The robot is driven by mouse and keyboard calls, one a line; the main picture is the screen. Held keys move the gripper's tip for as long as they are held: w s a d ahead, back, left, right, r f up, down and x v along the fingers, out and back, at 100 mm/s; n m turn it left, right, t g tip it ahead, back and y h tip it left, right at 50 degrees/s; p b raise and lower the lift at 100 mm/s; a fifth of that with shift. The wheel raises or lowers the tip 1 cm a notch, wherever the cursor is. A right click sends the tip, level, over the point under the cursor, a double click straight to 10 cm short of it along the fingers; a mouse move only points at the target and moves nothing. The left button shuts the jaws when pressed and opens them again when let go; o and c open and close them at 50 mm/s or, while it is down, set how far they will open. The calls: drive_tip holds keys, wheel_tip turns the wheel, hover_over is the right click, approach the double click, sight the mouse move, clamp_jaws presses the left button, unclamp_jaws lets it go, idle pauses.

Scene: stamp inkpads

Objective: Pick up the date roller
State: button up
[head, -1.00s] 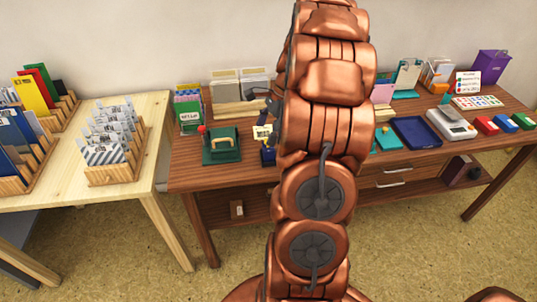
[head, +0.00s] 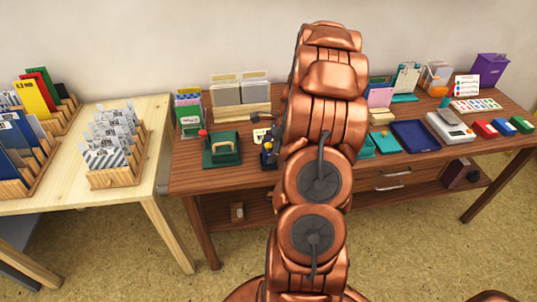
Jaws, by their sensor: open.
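My copper arm rises through the middle of the view and hides part of the brown table. My gripper (head: 264,125) shows only as dark finger parts at the arm's left edge, over the table; it is open, with the rest hidden behind the arm. Just below it stands a small dark blue item with a yellow part (head: 268,154), partly covered by the arm. It may be the date roller, but it is too small and hidden to tell. I see no clear gap or contact between it and the fingers.
Card racks (head: 240,98) stand behind. Right of the arm are a blue tray (head: 414,135), a scale (head: 450,127) and coloured inkpads (head: 503,127).

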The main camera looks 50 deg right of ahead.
drive_tip(key=shift+a+f, duration=0.15)
drive_tip(key=shift+f, duration=0.3)
drive_tip(key=shift+c, duration=0.4)
drive_tip(key=c, duration=1.4)
drive_tip(key=shift+r, duration=0.1)
drive_tip(key=shift+w+r, duration=0.1)
drive_tip(key=shift+r, duration=0.45)
wheel_tip(320, 180, up, 2)
drive_tip(key=shift+r+b, duration=0.15)
drive_tip(key=shift+b, duration=0.35)
drive_tip(key=s+a+b, duration=0.1)
drive_tip(key=s+a, duration=0.3)
drive_tip(key=s, duration=0.2)
drive_tip(key=s+a+r+b, duration=0.1)
drive_tip(key=s+a, duration=0.3)
drive_tip(key=s, duration=0.3)
drive_tip(key=shift+s+a+r+b, duration=0.25)
drive_tip(key=shift+s+b, duration=0.05)
